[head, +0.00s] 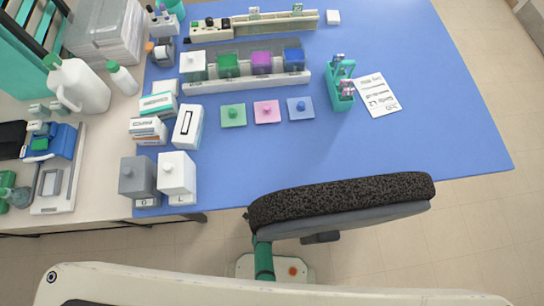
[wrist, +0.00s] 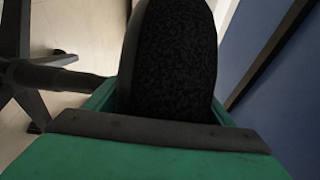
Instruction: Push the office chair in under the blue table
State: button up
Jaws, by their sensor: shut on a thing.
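The office chair's black speckled backrest (head: 340,200) with its grey shell stands at the front edge of the blue table (head: 430,130). In the head view it overlaps that edge; the seat is hidden. My green gripper (head: 259,240) is at the backrest's left end, shut on it. In the wrist view the backrest (wrist: 168,60) rises between the green jaws of my gripper (wrist: 165,108). The chair's dark legs (wrist: 35,75) show at left, and a blue surface (wrist: 285,80), likely the table, is close at right.
The table carries staining jars in a rack (head: 246,78), coloured squares (head: 266,112), a teal holder (head: 340,90), and grey and white boxes (head: 177,174) near its front left edge. A pale bench (head: 100,190) adjoins at left. Floor (head: 490,215) is clear at right.

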jog(key=o, duration=2)
jog(key=shift+s+d+f, duration=0.1)
jog(key=shift+s+d, duration=0.15)
jog(key=shift+c, duration=0.2)
jog(key=shift+o, duration=0.9)
jog(key=shift+w+a, duration=0.1)
jog(key=s+a, duration=0.1)
jog(key=s, duration=0.9)
jog(key=shift+s, duration=0.4)
jog(key=shift+s, duration=0.1)
